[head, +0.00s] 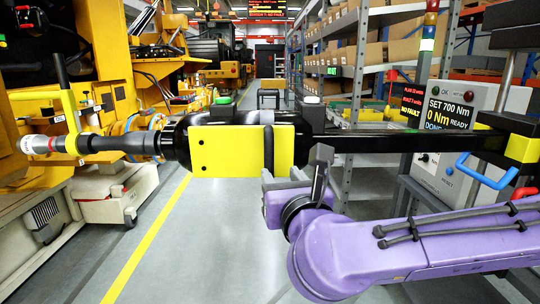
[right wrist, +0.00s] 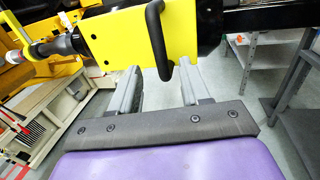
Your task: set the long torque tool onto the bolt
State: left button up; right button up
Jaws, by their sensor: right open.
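The long torque tool (head: 228,150) spans the head view, with a black body, yellow side plates and a thin left part ending in a silver and red-ringed nose. Its yellow plate (right wrist: 120,35) and black loop handle (right wrist: 155,40) show in the right wrist view. My right gripper (head: 296,172) is open just below the plates. In the right wrist view its two fingers (right wrist: 160,78) stand apart, with the handle's lower end between their tips; I cannot tell whether they touch. An orange-ringed flange (head: 152,122) lies behind the tool; I cannot single out the bolt. My left gripper is not in view.
A black beam (head: 430,141) runs right from the tool to a yellow block. A control box (head: 465,130) reads "SET 700 Nm, 0 Nm READY". Yellow machinery (head: 85,60) fills the left, shelves (head: 355,70) stand behind, and the aisle floor (head: 205,230) is clear.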

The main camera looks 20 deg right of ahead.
aim_at(270, 163)
jog(key=w+p, duration=0.1)
jog(key=w, duration=0.2)
jog(key=w+p, duration=0.1)
jog(key=w, duration=0.2)
jog(key=w+p, duration=0.1)
jog(key=w, duration=0.2)
jog(key=shift+d, duration=0.3)
jog(key=shift+w+f+p, duration=0.15)
jog(key=shift+w+p, duration=0.15)
jog(key=shift+w, duration=0.05)
grip_shut()
